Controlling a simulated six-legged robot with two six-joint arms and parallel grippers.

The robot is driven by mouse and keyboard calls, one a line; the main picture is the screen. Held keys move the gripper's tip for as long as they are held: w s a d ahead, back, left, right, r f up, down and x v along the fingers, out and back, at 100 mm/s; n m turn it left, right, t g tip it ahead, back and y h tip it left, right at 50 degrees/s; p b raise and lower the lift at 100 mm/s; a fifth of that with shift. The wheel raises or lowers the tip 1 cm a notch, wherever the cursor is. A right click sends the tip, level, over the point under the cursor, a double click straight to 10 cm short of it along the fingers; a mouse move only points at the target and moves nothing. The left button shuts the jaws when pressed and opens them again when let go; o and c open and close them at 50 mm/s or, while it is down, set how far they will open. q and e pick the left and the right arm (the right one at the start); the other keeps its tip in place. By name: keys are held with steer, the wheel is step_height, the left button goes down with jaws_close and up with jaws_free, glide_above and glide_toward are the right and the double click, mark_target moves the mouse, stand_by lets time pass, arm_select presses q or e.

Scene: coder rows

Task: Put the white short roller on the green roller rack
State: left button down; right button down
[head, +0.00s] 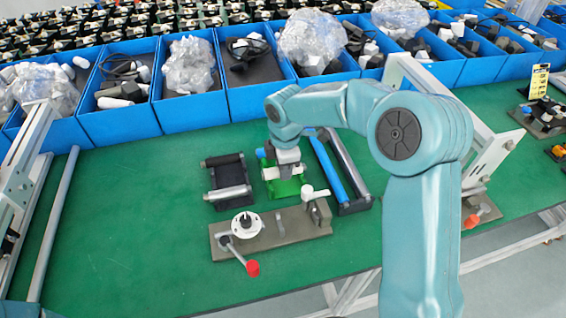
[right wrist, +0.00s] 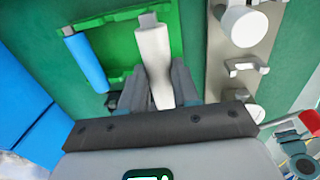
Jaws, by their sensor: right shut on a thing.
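The green roller rack (head: 287,188) lies on the table in the middle of the head view, partly hidden by my right arm. It also shows in the right wrist view (right wrist: 118,28), with a blue roller (right wrist: 86,60) along its left side. My right gripper (head: 286,168) is at the rack, pointing down. It is shut on the white short roller (right wrist: 153,50), whose far grey tip lies over the rack's far edge. I cannot tell whether the roller touches the rack. My left gripper is not in view.
A metal fixture plate (head: 290,232) with a red-knobbed lever lies in front. Blue bins (head: 187,112) line the back.

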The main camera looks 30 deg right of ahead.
steer(key=shift+f, duration=0.6)
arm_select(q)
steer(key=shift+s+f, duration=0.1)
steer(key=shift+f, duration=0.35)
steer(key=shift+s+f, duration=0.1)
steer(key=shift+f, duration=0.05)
arm_select(e)
steer(key=shift+d+f, duration=0.1)
arm_select(q)
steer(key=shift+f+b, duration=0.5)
steer(key=shift+b, duration=0.25)
arm_select(e)
steer(key=shift+f, duration=0.75)
steer(key=shift+f, duration=0.1)
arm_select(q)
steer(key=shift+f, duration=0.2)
arm_select(e)
steer(key=shift+f, duration=0.25)
